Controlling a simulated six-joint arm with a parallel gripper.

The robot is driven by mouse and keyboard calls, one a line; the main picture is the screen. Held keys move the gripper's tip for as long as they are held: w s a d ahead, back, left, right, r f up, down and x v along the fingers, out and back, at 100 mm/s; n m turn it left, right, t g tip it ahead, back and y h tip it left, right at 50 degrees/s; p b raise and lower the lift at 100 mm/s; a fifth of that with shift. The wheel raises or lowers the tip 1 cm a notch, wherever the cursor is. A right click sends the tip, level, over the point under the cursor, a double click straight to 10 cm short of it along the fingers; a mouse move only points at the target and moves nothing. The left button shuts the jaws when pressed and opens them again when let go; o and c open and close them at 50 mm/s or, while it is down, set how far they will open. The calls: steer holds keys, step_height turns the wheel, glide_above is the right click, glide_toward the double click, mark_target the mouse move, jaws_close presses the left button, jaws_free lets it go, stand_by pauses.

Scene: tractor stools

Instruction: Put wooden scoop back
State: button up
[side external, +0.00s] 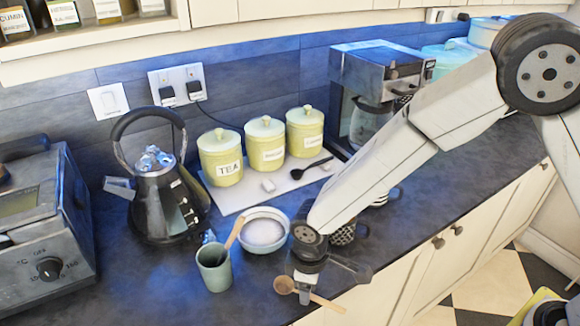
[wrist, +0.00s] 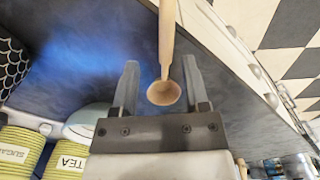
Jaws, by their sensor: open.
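A wooden scoop (side external: 285,286) with a round bowl and a straight handle shows at the counter's front edge, below my gripper (side external: 304,292). In the wrist view my gripper (wrist: 160,66) is open. The bowl of the scoop (wrist: 163,94) appears between the two fingers, with a gap on each side, and its handle points to the top of the picture. I cannot tell how far the fingertips are above the scoop. Part of the scoop is hidden behind the gripper in the side view.
A green cup (side external: 213,270) and a white bowl (side external: 264,230) with pale contents stand left of my gripper; another wooden handle (side external: 235,232) leans there. A kettle (side external: 160,205), labelled canisters (side external: 265,145) and a coffee machine (side external: 378,85) stand behind. Bare counter (side external: 150,285) lies at front left.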

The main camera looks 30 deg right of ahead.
step_height(320, 180, up, 12)
stand_by(0.6)
steer(key=shift+s, duration=0.1)
stand_by(0.4)
steer(key=s+d+f+m+t, duration=0.1)
steer(key=s+d+m, duration=0.2)
steer(key=d, duration=0.8)
steer(key=s+d+f+m+t, duration=0.1)
steer(key=s+d+m, duration=0.2)
steer(key=d, duration=0.9)
steer(key=m, duration=0.3)
steer(key=shift+s+d+f, duration=0.15)
steer(key=shift+s+f, duration=0.05)
steer(key=shift+f, duration=0.2)
steer(key=shift+c, duration=1)
